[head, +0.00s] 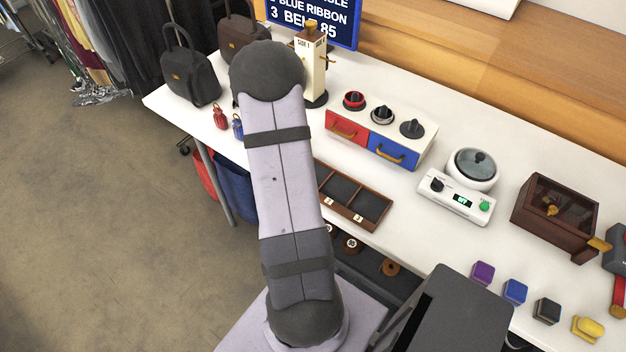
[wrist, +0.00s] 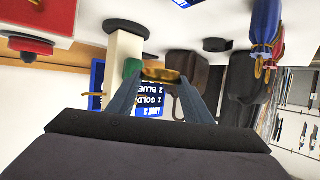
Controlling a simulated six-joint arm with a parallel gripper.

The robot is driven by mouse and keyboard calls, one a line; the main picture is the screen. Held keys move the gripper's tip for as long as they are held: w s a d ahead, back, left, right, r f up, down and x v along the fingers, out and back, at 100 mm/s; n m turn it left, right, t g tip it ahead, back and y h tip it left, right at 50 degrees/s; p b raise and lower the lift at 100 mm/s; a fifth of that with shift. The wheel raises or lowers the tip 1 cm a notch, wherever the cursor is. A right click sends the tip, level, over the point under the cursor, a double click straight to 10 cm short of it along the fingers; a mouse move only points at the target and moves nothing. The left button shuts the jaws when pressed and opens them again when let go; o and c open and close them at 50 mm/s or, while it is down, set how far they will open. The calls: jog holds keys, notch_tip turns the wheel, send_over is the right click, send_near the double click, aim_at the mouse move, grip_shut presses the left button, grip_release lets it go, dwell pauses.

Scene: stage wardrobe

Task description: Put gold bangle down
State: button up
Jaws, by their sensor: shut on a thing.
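In the wrist view my gripper (wrist: 160,82) is shut on the gold bangle (wrist: 163,75), a small gold band across the fingertips. In the head view my own arm hides the gripper, and I cannot make out the bangle there. A cream post marked "SIDE 1" (head: 309,70) with pegs stands on a dark round base at the back of the table. It also shows in the wrist view (wrist: 125,45), left of the fingers. I cannot tell whether the bangle touches anything besides the fingers.
Dark bags (head: 192,78) stand at left. A blue sign (head: 320,18) stands behind the post.

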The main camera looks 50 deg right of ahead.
jog(key=w+a+b, duration=0.2)
jog(key=w+a, duration=0.3)
jog(key=w, duration=0.2)
jog(key=s+d+r+m+g+h+b, duration=0.1)
jog(key=s+d+m+g+h, duration=0.1)
jog(key=s+m+g, duration=0.95)
jog(key=s+a+m+g+y, duration=0.3)
jog(key=s+a+m+g, duration=0.2)
jog(key=s, duration=0.7)
jog(key=shift+s+a+f+g, duration=0.2)
jog(key=shift+a+f+g, duration=0.25)
jog(key=shift+a, duration=0.6)
jog(key=shift+f, duration=4.9)
jog(key=shift+f, duration=0.1)
